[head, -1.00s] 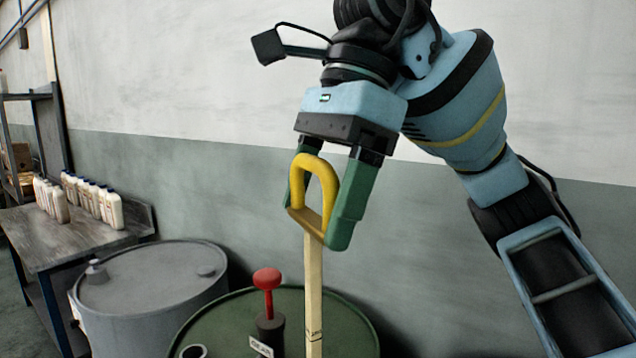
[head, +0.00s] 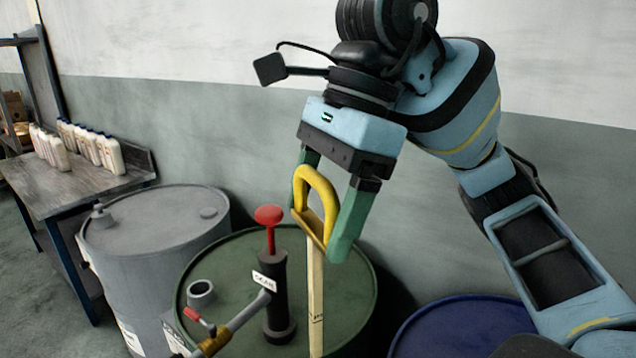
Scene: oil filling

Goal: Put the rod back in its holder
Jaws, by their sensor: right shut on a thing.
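The rod (head: 316,290) is a flat, pale wooden stick with a dark mark low on it and a yellow D-shaped handle (head: 329,189) on top. My right gripper (head: 318,228) points down, with its green fingers closed on the handle. The rod hangs nearly upright in front of the green drum (head: 237,252), and its lower end reaches the bottom edge of the picture. A short open grey neck (head: 201,293) stands on the drum lid, left of the rod. I cannot tell for certain whether it is the holder. My left gripper is not in view.
A black hand pump (head: 273,285) with a red knob and a spout with a red lever stands on the green drum, close left of the rod. A grey drum (head: 150,228) and a bench (head: 60,190) with white bottles are left. A blue drum (head: 460,325) is right.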

